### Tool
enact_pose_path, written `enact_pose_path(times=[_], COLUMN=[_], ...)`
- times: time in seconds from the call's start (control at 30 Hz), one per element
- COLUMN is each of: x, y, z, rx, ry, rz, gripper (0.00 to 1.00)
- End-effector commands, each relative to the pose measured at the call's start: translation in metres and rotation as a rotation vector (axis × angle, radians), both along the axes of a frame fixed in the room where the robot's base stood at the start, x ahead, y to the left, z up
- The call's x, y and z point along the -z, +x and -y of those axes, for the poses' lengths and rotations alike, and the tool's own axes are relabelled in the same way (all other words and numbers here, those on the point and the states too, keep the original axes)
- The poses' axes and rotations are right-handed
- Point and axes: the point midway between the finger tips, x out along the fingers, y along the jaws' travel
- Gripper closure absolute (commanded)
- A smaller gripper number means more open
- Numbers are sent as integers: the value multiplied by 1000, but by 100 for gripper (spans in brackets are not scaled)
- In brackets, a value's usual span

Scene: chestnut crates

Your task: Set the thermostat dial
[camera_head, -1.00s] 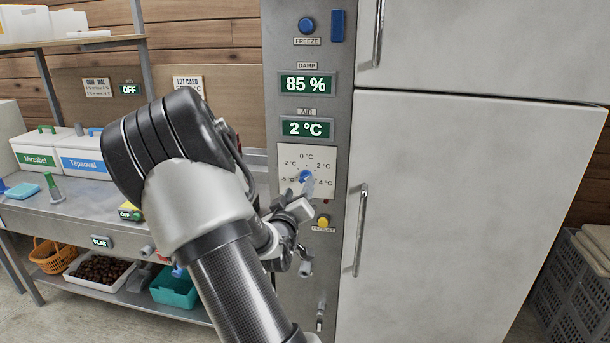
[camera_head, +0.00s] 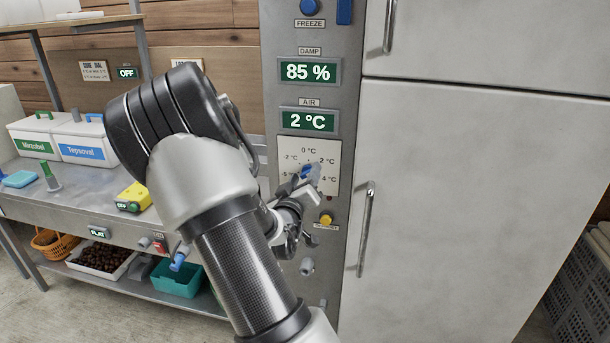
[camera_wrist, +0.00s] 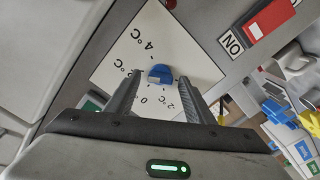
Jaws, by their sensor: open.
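The thermostat dial is a blue knob (camera_wrist: 160,74) on a white plate (camera_wrist: 190,45) marked with temperatures. In the head view the plate (camera_head: 332,158) is on the grey control column, under the AIR display (camera_head: 308,121), which reads 2 °C. My gripper (camera_wrist: 163,88) is open, with one finger on each side of the knob in the wrist view. I cannot tell whether the fingers touch it. In the head view my gripper (camera_head: 309,178) is at the plate and partly covers the knob.
The DAMP display (camera_head: 309,72) reads 85 %. A yellow button (camera_head: 326,219) lies just below the plate. A fridge door handle (camera_head: 366,228) stands to the right. A steel bench (camera_head: 90,195) with white boxes and a yellow device (camera_head: 134,196) is at left.

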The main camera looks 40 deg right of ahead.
Motion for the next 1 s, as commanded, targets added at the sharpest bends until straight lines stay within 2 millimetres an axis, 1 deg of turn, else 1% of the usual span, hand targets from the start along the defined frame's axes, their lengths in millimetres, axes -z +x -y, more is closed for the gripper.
enact_pose_path(times=[0.13,0.17,0.2,0.4,0.67,0.87,1.0], x=[0,0,0,0,1,3,5], y=[0,0,0,0,0,-1,-1], z=[0,0,0,0,0,1,1], rx=[0,0,0,0,1,1,0], ry=[0,0,0,0,16,75,143], rz=[0,0,0,0,19,90,171], gripper=[52,53,60,93,93,93,93])
